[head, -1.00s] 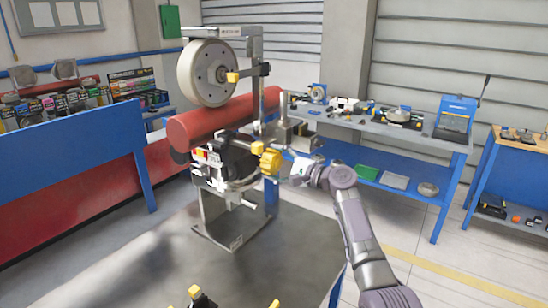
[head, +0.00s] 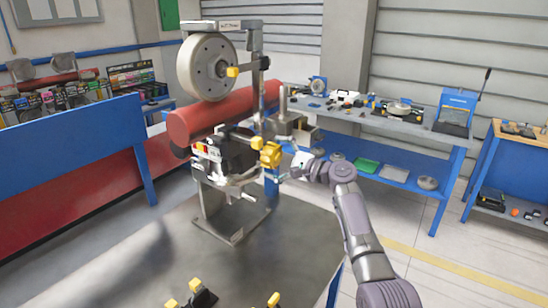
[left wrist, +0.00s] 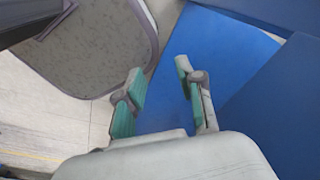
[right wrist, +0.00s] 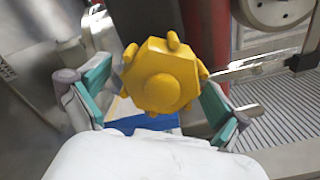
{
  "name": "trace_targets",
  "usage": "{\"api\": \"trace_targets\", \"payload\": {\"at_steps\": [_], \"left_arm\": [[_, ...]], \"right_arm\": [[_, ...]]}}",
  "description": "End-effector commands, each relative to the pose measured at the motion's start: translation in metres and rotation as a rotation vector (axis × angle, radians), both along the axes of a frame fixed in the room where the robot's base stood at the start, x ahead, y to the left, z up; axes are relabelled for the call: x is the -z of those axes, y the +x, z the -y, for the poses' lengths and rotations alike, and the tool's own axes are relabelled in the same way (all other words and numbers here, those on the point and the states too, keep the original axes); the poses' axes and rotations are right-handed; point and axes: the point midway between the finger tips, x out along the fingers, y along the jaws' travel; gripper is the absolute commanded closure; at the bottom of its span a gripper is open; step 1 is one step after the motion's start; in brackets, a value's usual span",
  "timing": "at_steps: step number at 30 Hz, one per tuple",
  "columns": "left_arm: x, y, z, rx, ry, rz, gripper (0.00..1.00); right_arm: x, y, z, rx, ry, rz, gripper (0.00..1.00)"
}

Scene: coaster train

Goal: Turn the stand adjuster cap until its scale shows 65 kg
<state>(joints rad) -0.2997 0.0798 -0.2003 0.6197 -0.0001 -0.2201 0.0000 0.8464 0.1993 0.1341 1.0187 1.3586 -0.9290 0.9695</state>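The yellow lobed adjuster cap (head: 271,155) sits on the right side of the stand's black and grey mechanism (head: 236,155). In the right wrist view the cap (right wrist: 163,78) faces me, with its lobes around a domed centre. My right gripper (head: 285,172) is just right of the cap in the head view. Its green-padded fingers (right wrist: 155,100) are spread on either side of the cap, with a gap showing at the left finger. Contact at the right finger is unclear. The scale cannot be read. My left gripper (left wrist: 163,92) is open and empty, away from the stand.
A pale wheel (head: 207,67) and a red cylinder (head: 222,113) are by the stand above the grey table (head: 290,235). Yellow-tipped black parts (head: 200,295) are at the table's near edge. A blue workbench (head: 400,125) with tools stands behind at the right.

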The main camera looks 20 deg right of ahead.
Motion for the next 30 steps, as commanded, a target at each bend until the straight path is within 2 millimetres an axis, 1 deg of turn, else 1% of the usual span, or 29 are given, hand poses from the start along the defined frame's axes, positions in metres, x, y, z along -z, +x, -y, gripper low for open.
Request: {"api": "trace_targets", "payload": {"at_steps": [7, 11, 14, 18, 24, 30], "left_arm": [[0.0, -0.001, -0.001, -0.001, 0.001, -0.001, 0.62], [0.0, -0.001, -0.001, -0.001, 0.001, -0.001, 0.62], [0.0, -0.001, -0.001, -0.001, 0.001, -0.001, 0.62], [0.0, 0.0, 0.0, 0.0, 0.0, 0.0, 0.62], [0.0, 0.0, 0.0, 0.0, 0.0, 0.0, 0.62], [0.0, 0.0, 0.0, 0.0, 0.0, 0.0, 0.62]], "right_arm": [[0.0, -0.001, 0.001, 0.0, -0.001, 0.001, 0.0], [0.001, -0.008, 0.007, 0.001, -0.001, 0.001, 0.0], [0.001, -0.021, 0.018, 0.003, -0.002, 0.001, 0.0], [0.001, -0.046, 0.037, 0.003, -0.004, 0.002, 0.0], [0.001, -0.077, 0.06, 0.001, -0.003, 0.0, 0.0], [0.001, -0.092, 0.072, 0.001, 0.0, 0.0, 0.0]]}}
